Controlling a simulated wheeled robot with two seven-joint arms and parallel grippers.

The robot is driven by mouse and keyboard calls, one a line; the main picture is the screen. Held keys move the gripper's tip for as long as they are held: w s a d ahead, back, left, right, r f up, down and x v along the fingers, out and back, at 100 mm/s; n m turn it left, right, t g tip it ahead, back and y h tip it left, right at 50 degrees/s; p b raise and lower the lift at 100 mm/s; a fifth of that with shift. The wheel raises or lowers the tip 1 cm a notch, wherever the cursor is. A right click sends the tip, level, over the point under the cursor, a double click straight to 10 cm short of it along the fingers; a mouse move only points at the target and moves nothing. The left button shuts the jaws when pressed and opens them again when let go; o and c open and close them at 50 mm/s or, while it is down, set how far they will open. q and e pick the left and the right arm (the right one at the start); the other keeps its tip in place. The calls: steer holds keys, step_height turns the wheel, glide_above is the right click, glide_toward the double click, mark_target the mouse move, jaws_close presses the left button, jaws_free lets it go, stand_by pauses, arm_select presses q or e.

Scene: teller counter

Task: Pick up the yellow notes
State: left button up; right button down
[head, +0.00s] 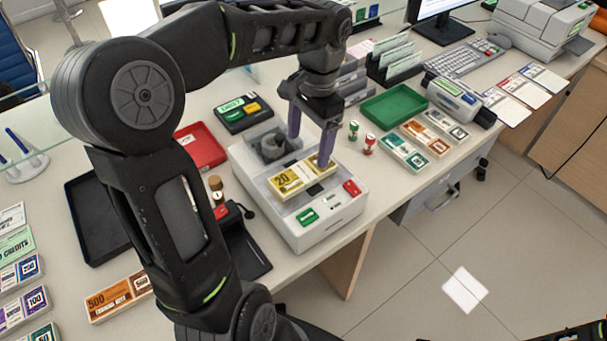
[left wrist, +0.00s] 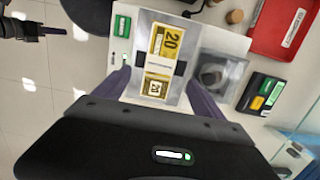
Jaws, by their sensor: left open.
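The yellow notes (head: 286,182) are a banded bundle marked 20. They lie on the sloped top of a white and grey counting machine (head: 318,222). They also show in the left wrist view (left wrist: 158,45), with a white band across the middle. My left gripper (head: 310,150) is open, its two purple fingers pointing down over the machine. In the left wrist view its fingers (left wrist: 160,88) stand either side of the notes' near end, with nothing between them gripped. One finger hides part of the notes in the head view. A dark part at the left wrist view's upper left (left wrist: 28,28) looks like my right gripper; its jaws are unclear.
The counter's front edge is near.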

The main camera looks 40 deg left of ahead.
mark_target(303, 172)
arm_select(q)
steer(key=shift+s+f, duration=0.2)
steer(key=shift+f, duration=1.05)
steer(key=shift+s+a+f+p, duration=0.15)
steer(key=shift+f+p, duration=0.1)
steer(key=shift+f, duration=1.05)
steer(key=shift+s+f+p, duration=0.15)
steer(key=shift+f+p, duration=0.05)
steer(key=shift+f, duration=1.1)
steer(key=c, duration=1.7)
step_height(303, 172, up, 10)
steer(key=shift+r, duration=0.1)
